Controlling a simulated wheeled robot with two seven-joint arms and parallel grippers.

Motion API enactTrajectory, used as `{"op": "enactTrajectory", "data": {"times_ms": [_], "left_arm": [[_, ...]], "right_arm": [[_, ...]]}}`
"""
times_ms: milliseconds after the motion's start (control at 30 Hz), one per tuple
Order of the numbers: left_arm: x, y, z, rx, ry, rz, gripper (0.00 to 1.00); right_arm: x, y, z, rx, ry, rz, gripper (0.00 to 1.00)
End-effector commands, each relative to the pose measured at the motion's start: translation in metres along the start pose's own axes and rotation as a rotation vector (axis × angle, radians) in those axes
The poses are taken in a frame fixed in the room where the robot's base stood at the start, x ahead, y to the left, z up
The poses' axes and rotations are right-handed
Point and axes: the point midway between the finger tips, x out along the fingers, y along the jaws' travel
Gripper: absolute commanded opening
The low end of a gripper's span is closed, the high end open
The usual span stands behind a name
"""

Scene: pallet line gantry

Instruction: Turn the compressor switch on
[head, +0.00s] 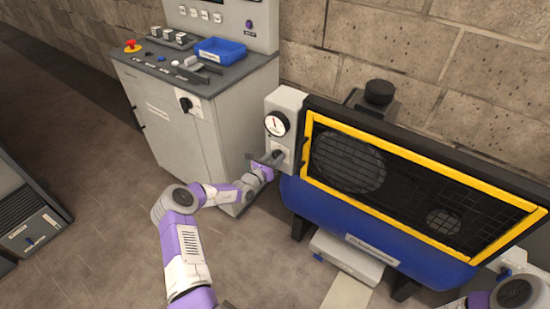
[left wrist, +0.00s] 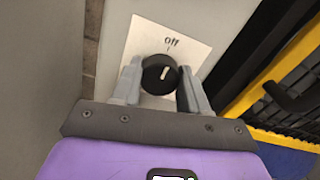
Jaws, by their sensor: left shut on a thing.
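The compressor (head: 375,233) is a blue tank with a yellow-framed black grille, against the brick wall. A grey box (head: 286,107) with a round gauge (head: 277,123) stands at its left end and carries the switch. The switch is a black round knob (left wrist: 160,74) with a white mark, on a white label reading "Off" above it. The mark points up, tilted slightly right. My left gripper (left wrist: 158,82) is shut on the knob, one finger on each side; in the head view the gripper (head: 272,160) is at the box's lower front. My right gripper is not visible.
A grey control cabinet (head: 170,120) with a red button (head: 131,46), a blue tray (head: 220,50) and another rotary switch (head: 185,104) stands left of the compressor. A grey unit (head: 30,235) is at the far left. The floor between is clear.

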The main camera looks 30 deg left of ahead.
Motion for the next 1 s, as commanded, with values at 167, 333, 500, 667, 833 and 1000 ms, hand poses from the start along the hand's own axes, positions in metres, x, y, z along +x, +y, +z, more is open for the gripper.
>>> {"op": "enactTrajectory", "data": {"times_ms": [167,333,500,667,833,1000], "left_arm": [[0.000,0.000,0.001,0.014,0.000,-0.001,0.13],[0.000,-0.001,0.002,0.069,0.000,0.000,0.13],[0.000,-0.002,0.003,0.177,0.001,-0.001,0.13],[0.000,-0.002,0.004,0.318,0.002,-0.001,0.13],[0.000,-0.003,0.003,0.480,0.001,-0.002,0.13],[0.000,-0.002,0.002,0.643,0.001,-0.001,0.13]], "right_arm": [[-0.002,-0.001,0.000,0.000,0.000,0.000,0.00],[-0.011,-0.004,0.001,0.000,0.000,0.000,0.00],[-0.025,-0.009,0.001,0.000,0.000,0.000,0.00],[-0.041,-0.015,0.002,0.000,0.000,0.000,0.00],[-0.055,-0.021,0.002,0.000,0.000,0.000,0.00],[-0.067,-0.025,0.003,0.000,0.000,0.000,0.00]]}}
